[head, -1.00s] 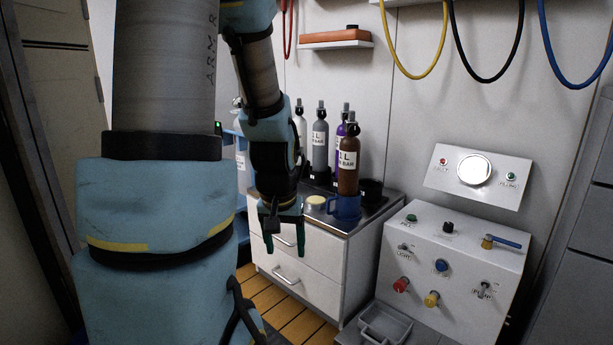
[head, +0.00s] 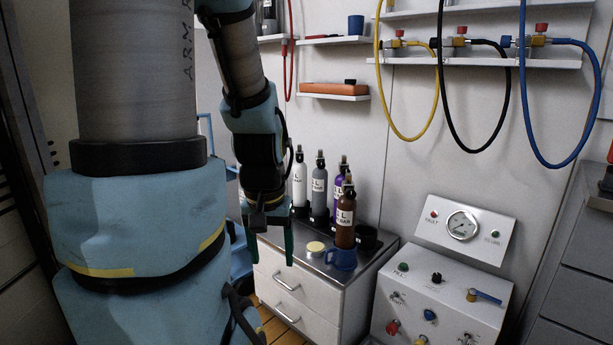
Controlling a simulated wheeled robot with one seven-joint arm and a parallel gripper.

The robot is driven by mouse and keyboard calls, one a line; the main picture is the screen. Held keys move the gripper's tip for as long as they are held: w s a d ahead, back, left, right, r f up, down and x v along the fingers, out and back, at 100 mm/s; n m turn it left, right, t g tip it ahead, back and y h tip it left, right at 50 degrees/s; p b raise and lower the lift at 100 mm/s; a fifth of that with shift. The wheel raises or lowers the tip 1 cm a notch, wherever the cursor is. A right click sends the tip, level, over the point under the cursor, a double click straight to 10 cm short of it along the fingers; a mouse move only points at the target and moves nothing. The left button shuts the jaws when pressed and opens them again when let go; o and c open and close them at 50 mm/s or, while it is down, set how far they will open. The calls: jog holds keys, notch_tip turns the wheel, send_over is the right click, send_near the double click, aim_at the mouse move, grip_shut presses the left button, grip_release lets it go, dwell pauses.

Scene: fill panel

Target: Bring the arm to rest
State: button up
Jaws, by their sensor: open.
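My gripper (head: 270,250) hangs down at the end of my arm, left of centre in the head view. Its two dark green fingers are spread apart with nothing between them. It shows in front of the left part of the white drawer cabinet (head: 318,294) and apart from the bottles as far as I can see. My arm's large blue and grey links fill the left side of the view and hide what lies behind them.
A control panel (head: 440,299) stands to the right. Yellow, black and blue hoses (head: 530,130) hang from the wall above.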

notch_tip(320, 180, up, 15)
jog(key=p, duration=1.2)
jog(key=shift+p, duration=0.4)
